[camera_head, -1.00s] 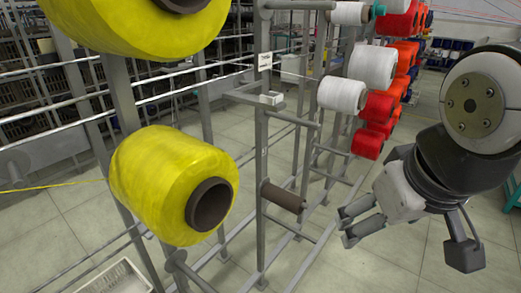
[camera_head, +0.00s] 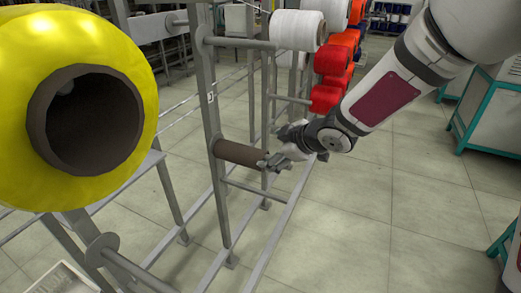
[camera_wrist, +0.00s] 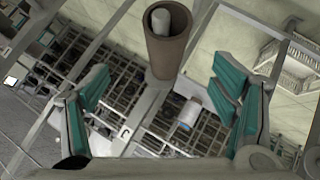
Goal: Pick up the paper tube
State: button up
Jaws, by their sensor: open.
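A brown paper tube (camera_head: 240,153) sits on a peg of the grey metal rack, pointing right in the head view. In the wrist view the tube (camera_wrist: 168,50) shows at the top middle, its open end facing me with a pale peg inside. My gripper (camera_head: 272,160) is at the tube's free right end in the head view. In the wrist view my gripper (camera_wrist: 165,92) is open, with teal-padded fingers to the left and right of the tube. The fingers look apart from it, and nothing is held.
A large yellow bobbin (camera_head: 130,50) fills the left of the head view. White (camera_head: 298,30) and red (camera_head: 326,98) bobbins hang on the rack behind my arm. An empty peg (camera_head: 135,268) juts out at lower left.

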aim_at(259, 155)
jog(key=b+x, duration=0.1)
jog(key=x, duration=0.3)
jog(key=b+x, duration=0.2)
jog(key=x, duration=0.2)
jog(key=shift+s+a+f, duration=0.1)
jog(key=shift+a+f, duration=0.05)
jog(key=shift+f, duration=0.25)
jog(key=b+x, duration=0.1)
jog(key=x, duration=0.2)
jog(key=b+x, duration=0.1)
jog(key=x, duration=0.1)
jog(key=shift+s+a+b, duration=0.2)
jog(key=shift+a+b, duration=0.1)
jog(key=shift+a, duration=0.1)
jog(key=shift+w+a+f, duration=0.25)
jog(key=shift+w, duration=0.15)
jog(key=c, duration=1.3)
